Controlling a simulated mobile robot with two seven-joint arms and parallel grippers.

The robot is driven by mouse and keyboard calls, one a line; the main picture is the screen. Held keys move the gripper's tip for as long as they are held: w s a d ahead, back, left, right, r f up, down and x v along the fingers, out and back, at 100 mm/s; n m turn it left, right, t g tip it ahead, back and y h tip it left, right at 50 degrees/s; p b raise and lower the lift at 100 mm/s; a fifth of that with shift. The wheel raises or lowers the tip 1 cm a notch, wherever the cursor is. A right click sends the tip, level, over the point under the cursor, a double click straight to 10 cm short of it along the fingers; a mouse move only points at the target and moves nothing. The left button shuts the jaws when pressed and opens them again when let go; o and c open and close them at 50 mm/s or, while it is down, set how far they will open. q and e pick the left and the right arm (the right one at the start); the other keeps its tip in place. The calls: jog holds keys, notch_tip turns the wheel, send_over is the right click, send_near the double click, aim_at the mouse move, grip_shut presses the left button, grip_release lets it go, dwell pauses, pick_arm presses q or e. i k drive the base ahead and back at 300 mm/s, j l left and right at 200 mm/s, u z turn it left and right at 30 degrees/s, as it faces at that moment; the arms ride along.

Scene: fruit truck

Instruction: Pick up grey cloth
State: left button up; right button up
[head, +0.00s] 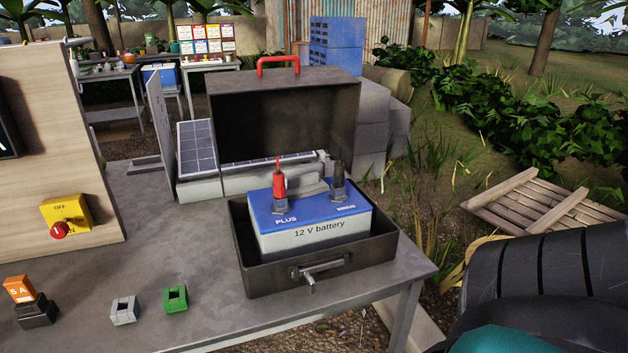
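I cannot make out a grey cloth in the head view. A grey table (205,265) fills the lower left and middle. On its right part stands an open dark metal box (270,282) with its lid (230,110) raised. Inside sits a blue and white 12 V battery (312,236), with a red clamp (279,185) on the plus side and a black clamp (338,180) on the minus side.
A wooden panel with a yellow switch (66,214) stands at left. An orange 5 A fuse (19,289), a grey block (124,311) and a green block (175,299) sit near the front. Solar panels (197,148) lie behind.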

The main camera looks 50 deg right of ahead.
aim_at(306, 184)
jog(key=k+l, duration=0.1)
jog(key=l, duration=0.35)
jog(key=k+l, duration=0.15)
jog(key=l, duration=0.3)
jog(key=k+l, duration=0.1)
jog(key=l, duration=0.35)
